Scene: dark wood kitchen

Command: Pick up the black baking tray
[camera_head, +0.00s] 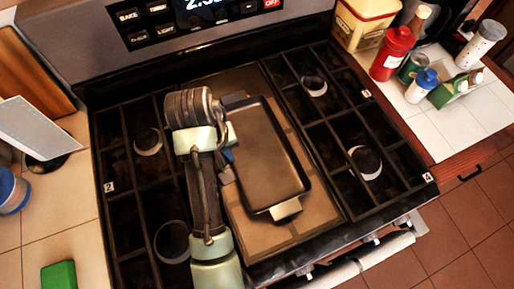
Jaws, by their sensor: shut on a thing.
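The black baking tray (265,150) is a dark, rounded rectangle over the tan centre panel of the stove top. A pale piece shows at its near end; I cannot tell what it is. My gripper (229,156) is at the tray's left long edge, shut on it. My arm hides part of the stove left of the tray, and the finger contact is only partly visible. I cannot tell whether the tray touches the stove or is slightly above it.
Black burner grates (365,160) flank the tray. The control panel (190,20) rises behind. Bottles, including a red one (393,55), stand on the right counter. A green block (59,276) lies on the left counter.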

